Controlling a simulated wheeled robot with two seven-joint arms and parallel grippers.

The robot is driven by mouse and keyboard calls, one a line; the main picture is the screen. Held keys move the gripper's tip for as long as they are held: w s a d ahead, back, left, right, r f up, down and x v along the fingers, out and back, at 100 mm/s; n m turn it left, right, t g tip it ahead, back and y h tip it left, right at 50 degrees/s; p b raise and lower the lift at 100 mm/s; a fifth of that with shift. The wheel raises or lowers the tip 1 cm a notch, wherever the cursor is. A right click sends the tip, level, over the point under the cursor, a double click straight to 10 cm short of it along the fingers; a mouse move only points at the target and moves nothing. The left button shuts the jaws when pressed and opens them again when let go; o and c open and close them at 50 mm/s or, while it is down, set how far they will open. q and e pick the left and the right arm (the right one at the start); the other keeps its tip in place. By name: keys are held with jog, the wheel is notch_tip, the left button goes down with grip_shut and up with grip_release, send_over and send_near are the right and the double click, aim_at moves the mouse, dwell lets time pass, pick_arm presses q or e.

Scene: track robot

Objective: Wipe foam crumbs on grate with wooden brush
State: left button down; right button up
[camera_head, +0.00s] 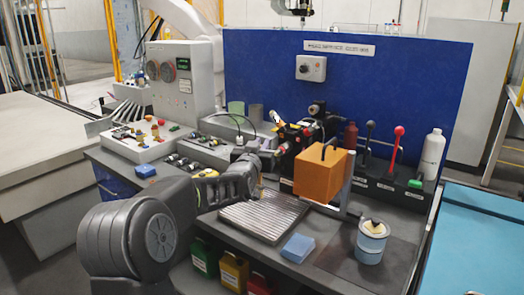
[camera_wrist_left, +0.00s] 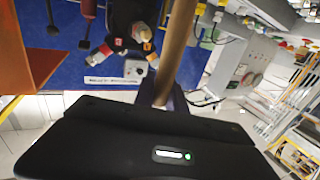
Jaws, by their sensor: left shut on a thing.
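My left gripper (camera_head: 258,178) is above the back left part of the ribbed metal grate (camera_head: 262,218). In the left wrist view, the gripper's dark fingers (camera_wrist_left: 162,97) are shut on a light brown wooden handle (camera_wrist_left: 176,45), which I take to be the wooden brush. The handle runs up out of the top of that picture. The brush's bristles are not clearly visible, and I cannot tell whether they touch the grate. Foam crumbs are too small to make out on the grate. My right gripper is not in view.
An orange box (camera_head: 320,172) stands close right of the gripper. A blue sponge (camera_head: 298,248) lies in front of the grate, and a blue-grey can (camera_head: 371,243) stands right. A blue back wall (camera_head: 400,90) closes off the bench.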

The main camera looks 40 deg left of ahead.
pick_arm(q)
jog(key=shift+r, duration=0.8)
dwell(0.4)
